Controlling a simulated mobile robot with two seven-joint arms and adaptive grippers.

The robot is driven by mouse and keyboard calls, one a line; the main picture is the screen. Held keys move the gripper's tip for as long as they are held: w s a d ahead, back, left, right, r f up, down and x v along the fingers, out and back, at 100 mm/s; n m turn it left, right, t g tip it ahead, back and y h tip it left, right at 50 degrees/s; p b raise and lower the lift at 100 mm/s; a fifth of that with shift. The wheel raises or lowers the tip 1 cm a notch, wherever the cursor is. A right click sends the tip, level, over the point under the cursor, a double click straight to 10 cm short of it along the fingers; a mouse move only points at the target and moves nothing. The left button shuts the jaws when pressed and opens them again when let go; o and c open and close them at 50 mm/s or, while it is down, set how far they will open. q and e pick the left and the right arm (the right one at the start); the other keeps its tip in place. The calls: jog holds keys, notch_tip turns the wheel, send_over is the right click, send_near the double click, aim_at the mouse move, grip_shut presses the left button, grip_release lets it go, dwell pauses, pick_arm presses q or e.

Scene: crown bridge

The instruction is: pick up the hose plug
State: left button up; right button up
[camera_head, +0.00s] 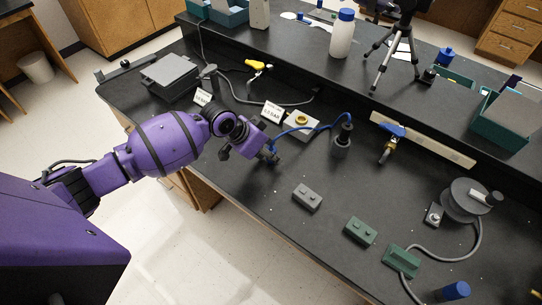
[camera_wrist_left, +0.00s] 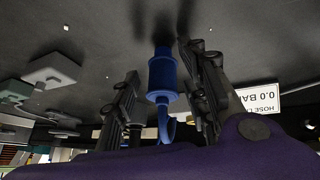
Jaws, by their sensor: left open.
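The hose plug (camera_wrist_left: 163,76) is a blue cylinder with a blue hose curving from one end, seen in the left wrist view. It lies between the two dark fingers of my left gripper (camera_wrist_left: 160,85), with visible gaps on both sides. The gripper is open. In the head view my left gripper (camera_head: 270,156) is low over the black bench near its front edge. The blue hose (camera_head: 300,129) runs from there toward a dark fitting (camera_head: 343,137). The plug is mostly hidden by the gripper in that view. My right gripper does not show.
A grey block (camera_head: 307,196) and green blocks (camera_head: 361,231) lie to the right. A tripod (camera_head: 389,50) and white bottle (camera_head: 342,38) stand farther back.

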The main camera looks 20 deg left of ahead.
pick_arm(q)
grip_shut()
jog(key=shift+r, duration=0.1)
dwell(0.3)
